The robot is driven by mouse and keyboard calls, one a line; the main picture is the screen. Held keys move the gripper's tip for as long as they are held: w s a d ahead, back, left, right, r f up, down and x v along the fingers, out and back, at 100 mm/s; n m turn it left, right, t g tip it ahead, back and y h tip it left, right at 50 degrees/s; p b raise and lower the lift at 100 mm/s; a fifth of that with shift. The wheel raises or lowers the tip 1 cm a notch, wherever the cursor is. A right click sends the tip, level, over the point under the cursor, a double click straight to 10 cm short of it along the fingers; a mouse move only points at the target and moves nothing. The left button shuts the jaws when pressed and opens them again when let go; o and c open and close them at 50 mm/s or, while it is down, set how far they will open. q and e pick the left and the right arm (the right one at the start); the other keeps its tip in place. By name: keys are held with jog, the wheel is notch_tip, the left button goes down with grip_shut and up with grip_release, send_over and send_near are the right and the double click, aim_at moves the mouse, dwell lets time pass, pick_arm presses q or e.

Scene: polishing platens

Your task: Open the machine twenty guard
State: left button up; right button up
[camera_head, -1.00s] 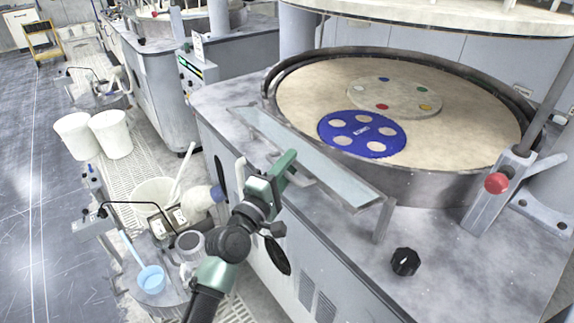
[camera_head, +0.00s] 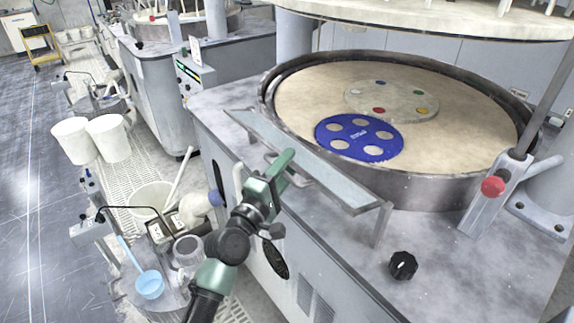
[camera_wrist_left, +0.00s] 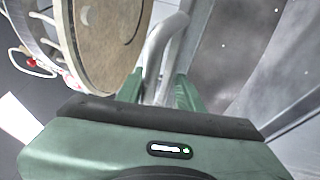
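The guard (camera_head: 305,160) is a long, pale see-through panel in a grey frame, low and slanted along the front rim of the near polishing machine (camera_head: 440,250). A grey bar handle (camera_head: 308,182) shows on its front side. My left gripper (camera_head: 287,168) is green and at this handle, near the middle of the guard. In the left wrist view the curved handle (camera_wrist_left: 160,45) runs between the two green fingertips of my left gripper (camera_wrist_left: 160,92). The fingers stand apart on either side of it; firm contact is not visible. My right gripper is not in view.
The platen (camera_head: 310,90) carries a blue disc (camera_head: 358,138) with round holes and a pale disc (camera_head: 392,101). A black knob (camera_head: 403,265) and a red button (camera_head: 493,187) are at the right. White buckets (camera_head: 108,138) and a blue scoop (camera_head: 149,284) are at the left.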

pick_arm(q)
jog(key=b+v, duration=0.1)
jog(key=v, duration=0.6)
jog(key=shift+s+a+b, duration=0.25)
jog(key=shift+s+b, duration=0.1)
jog(key=shift+s, duration=0.1)
jog(key=r+v, duration=0.1)
jog(key=v, duration=0.7)
jog(key=shift+s+a+f, duration=0.3)
jog(key=shift+s, duration=0.05)
dwell(0.4)
